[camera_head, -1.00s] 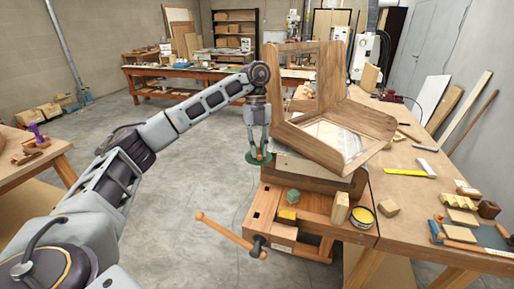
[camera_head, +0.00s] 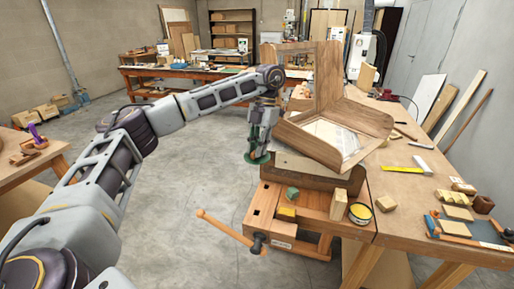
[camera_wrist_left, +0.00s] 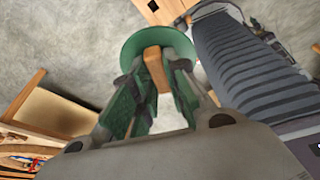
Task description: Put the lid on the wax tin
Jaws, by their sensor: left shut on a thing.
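The wax tin (camera_head: 360,213) stands open on the right part of the workbench, near its front edge, with yellow wax showing inside. My left gripper (camera_head: 257,154) is shut on the green round lid (camera_head: 254,159), seemingly by a wooden grip (camera_wrist_left: 156,70) between its fingers. In the left wrist view the lid (camera_wrist_left: 140,38) spreads out beyond the fingertips of the left gripper (camera_wrist_left: 155,85). The lid hangs in the air left of the workbench, away from the tin. My right gripper is not in view.
A wooden block (camera_head: 339,204) stands close left of the tin, and another block (camera_head: 386,203) lies to its right.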

